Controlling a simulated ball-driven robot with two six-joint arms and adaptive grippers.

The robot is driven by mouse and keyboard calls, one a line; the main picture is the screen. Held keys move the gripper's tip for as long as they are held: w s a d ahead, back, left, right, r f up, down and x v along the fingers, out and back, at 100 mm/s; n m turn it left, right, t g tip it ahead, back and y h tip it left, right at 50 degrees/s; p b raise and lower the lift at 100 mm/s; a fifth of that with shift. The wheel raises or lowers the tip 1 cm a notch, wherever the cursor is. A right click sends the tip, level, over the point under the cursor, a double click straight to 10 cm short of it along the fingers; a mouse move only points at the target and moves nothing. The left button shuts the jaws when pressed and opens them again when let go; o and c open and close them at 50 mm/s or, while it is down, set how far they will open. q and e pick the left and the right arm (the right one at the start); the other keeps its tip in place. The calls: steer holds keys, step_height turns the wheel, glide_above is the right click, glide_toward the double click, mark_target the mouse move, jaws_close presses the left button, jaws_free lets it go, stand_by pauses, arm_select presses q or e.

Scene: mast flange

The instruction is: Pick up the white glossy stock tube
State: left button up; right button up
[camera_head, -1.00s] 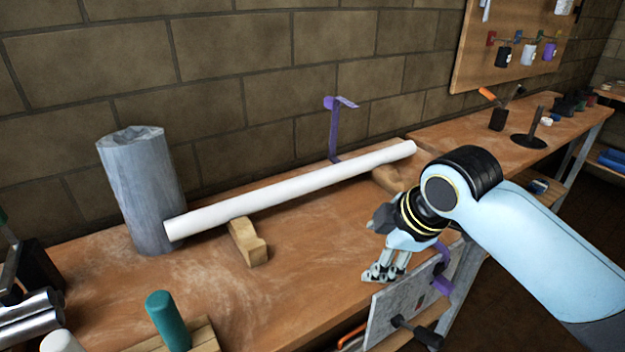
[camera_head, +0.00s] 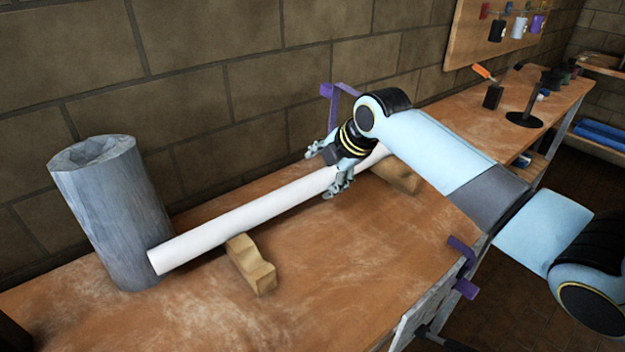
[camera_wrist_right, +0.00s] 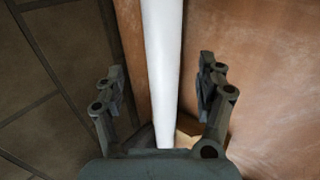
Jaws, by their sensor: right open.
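The white glossy stock tube (camera_head: 250,213) lies slantwise along the bench, resting across wooden blocks. Its near left end is beside a grey cylinder. My right gripper (camera_head: 327,172) is at the tube's right part, with its fingers on either side of it in the head view. In the right wrist view the tube (camera_wrist_right: 163,70) runs between the two open fingers of the gripper (camera_wrist_right: 160,85), with gaps on both sides. The arm hides part of the tube's far end. My left gripper is not in view.
A grey, rough-topped cylinder (camera_head: 112,215) stands upright at the tube's left end. Wooden support blocks (camera_head: 250,264) and (camera_head: 398,176) sit under the tube. A purple bracket (camera_head: 332,100) rises behind the gripper near the brick wall. The front of the bench (camera_head: 340,265) is clear.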

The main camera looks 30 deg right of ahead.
mark_target(317, 180)
steer(key=shift+x, duration=0.85)
steer(key=shift+w+f, duration=0.2)
steer(key=shift+f, duration=0.1)
steer(key=x, duration=0.3)
steer(key=shift+d+f, duration=0.15)
steer(key=shift+f, duration=0.2)
steer(key=shift+w+f, duration=0.3)
steer(key=shift+f, duration=0.15)
steer(key=shift+c, duration=1.8)
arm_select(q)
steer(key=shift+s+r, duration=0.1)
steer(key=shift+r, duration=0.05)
arm_select(e)
jaws_close()
